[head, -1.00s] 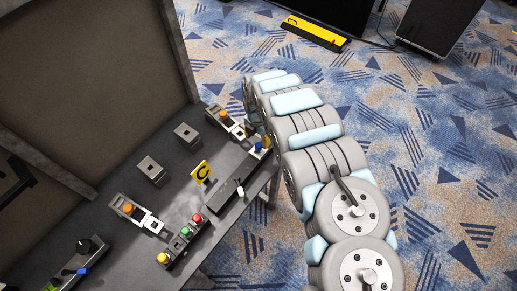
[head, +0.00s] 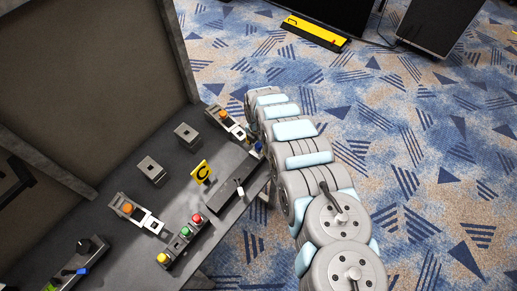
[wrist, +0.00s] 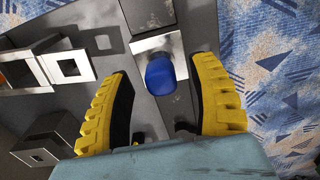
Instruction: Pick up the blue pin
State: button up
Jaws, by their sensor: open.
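The blue pin (wrist: 160,76) stands in a square silver holder (wrist: 160,44) in the wrist view. My gripper (wrist: 165,74) is open, with one yellow finger on each side of the pin and a gap to both. I cannot tell whether the fingertips are down at the pin's height. In the head view my gripper end is at the table's right edge, and the pin (head: 258,147) is mostly hidden by it.
A fixture with an orange button (head: 223,115) is near the gripper. A yellow hook sign (head: 201,172), a black lever box (head: 229,194) and a strip of coloured buttons (head: 185,232) stand on the dark table (head: 165,185). Carpet lies open to the right.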

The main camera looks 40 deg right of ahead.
jog(key=shift+s+f, duration=0.1)
jog(key=shift+f, duration=0.4)
grip_shut()
jog(key=shift+r, duration=0.1)
jog(key=shift+r, duration=4.95)
